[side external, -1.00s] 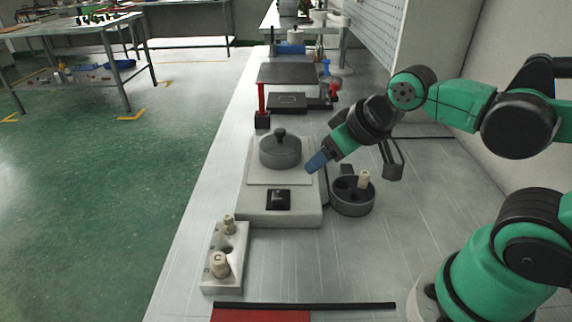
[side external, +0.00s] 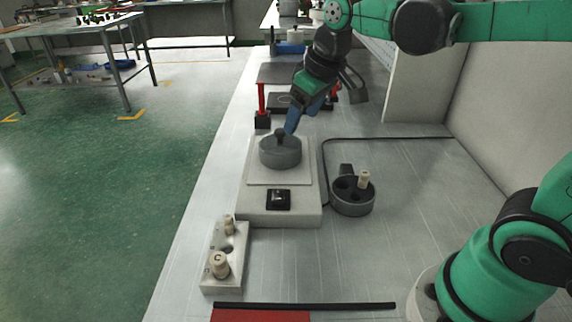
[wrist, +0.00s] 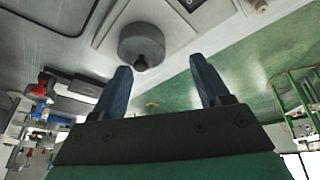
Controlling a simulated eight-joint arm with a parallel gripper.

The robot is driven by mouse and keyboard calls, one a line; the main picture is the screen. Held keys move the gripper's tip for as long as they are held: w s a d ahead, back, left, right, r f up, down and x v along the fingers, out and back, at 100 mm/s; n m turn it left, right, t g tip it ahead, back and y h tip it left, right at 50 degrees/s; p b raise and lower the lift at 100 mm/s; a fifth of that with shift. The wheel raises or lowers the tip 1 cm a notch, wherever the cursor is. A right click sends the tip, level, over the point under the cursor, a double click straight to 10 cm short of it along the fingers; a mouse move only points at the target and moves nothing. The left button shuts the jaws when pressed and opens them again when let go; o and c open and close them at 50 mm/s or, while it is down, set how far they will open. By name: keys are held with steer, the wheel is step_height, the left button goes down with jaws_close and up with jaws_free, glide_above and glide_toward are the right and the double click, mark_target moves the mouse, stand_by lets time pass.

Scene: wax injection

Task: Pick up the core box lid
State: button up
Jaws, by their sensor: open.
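The core box lid appears to be the grey round piece (side external: 280,153) with a dark knob (side external: 280,135) on top. It sits on a pale square plate on a white scale-like base. It also shows in the wrist view (wrist: 150,38), with its knob (wrist: 141,62) pointing toward my fingers. My gripper (side external: 291,128) is above and slightly right of the knob, tilted, with blue fingers. In the wrist view my gripper (wrist: 162,68) has its fingers apart and nothing between them. The knob lies nearer the left finger. I cannot tell whether any finger touches it.
The white base (side external: 255,205) carries a small black display. A round grey holder (side external: 352,207) with a pale peg stands to its right. A white block (side external: 212,285) with pale pegs is in front. A red post (side external: 261,98) and dark equipment stand behind.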

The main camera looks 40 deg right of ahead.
mark_target(280, 130)
steer(key=w+d+f+n+g, duration=0.1)
steer(key=w, duration=0.2)
steer(key=w+d+f+g, duration=0.1)
steer(key=w+g, duration=0.1)
steer(key=w, duration=0.1)
steer(key=w+d+f+n+g, duration=0.1)
steer(key=w+d, duration=0.1)
steer(key=w, duration=0.2)
steer(key=shift+f+n, duration=0.2)
steer(key=shift+n, duration=0.1)
steer(key=shift+f, duration=2.9)
steer(key=shift+c, duration=0.2)
jaws_close()
